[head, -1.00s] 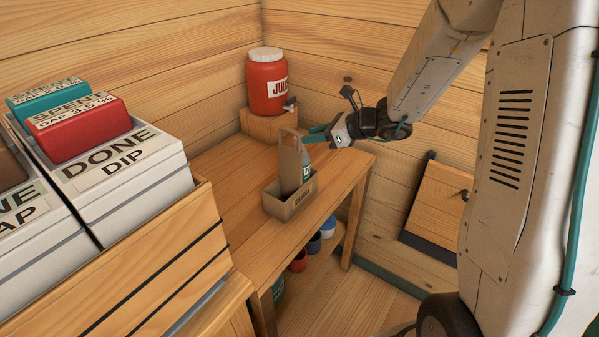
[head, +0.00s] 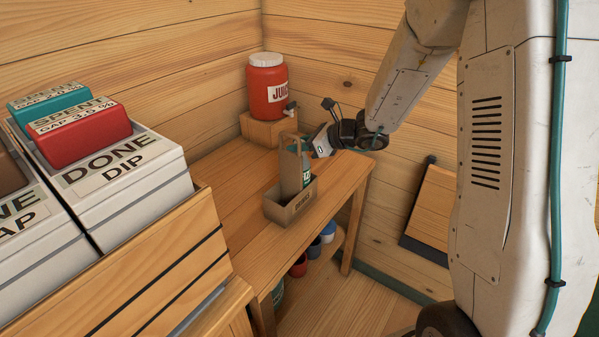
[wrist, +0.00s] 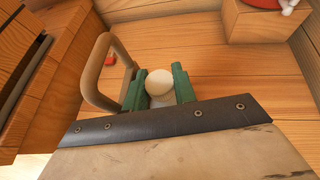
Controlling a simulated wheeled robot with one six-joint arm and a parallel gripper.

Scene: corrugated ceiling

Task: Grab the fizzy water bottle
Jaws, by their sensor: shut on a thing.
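The fizzy water bottle (head: 306,169) is green with a pale label and stands in the cardboard drinks carrier (head: 289,208) on the wooden table. In the wrist view its round cream cap (wrist: 160,83) shows from above, between the two green fingers. My gripper (head: 305,149) reaches in from the right at the bottle's upper part. In the wrist view my gripper (wrist: 160,88) is shut on the bottle, one finger on each side. The carrier's handle (wrist: 104,75) rises close beside the left finger. The bottle's lower part is hidden in the carrier.
A red juice dispenser (head: 267,88) stands on a wooden block (head: 268,129) at the table's back. White bins (head: 131,190) with red and teal boxes stand at left. The table (head: 235,193) is bare left of the carrier.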

